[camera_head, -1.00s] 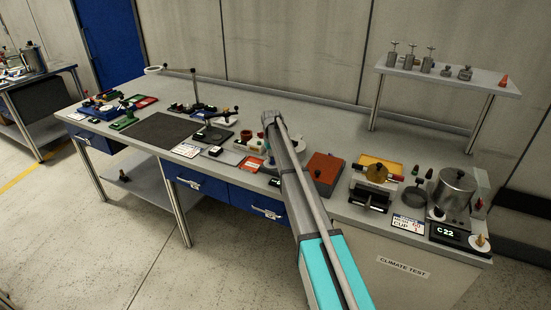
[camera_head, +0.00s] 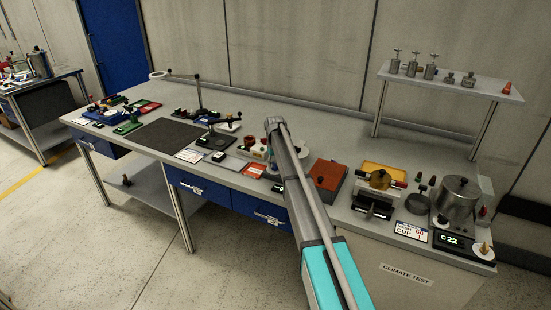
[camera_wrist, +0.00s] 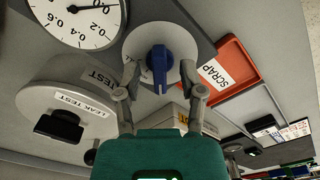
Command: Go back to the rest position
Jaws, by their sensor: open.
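In the wrist view my gripper (camera_wrist: 159,78) is open, with one finger on each side of a blue knob (camera_wrist: 158,68) on a pale round base (camera_wrist: 174,43). Nothing is clearly clamped; I cannot tell whether the fingers touch the knob. In the head view my arm reaches from the bottom edge over the middle of the bench (camera_head: 300,128). My gripper is hidden behind the arm there.
A dial gauge (camera_wrist: 75,15), a round "LEAK TEST" lid (camera_wrist: 87,88) with a black handle and a red "SCRAP" tray (camera_wrist: 236,60) surround the knob. A brown-red box (camera_head: 328,174) and a metal pot (camera_head: 456,199) stand right of my arm. A raised shelf (camera_head: 450,85) is behind.

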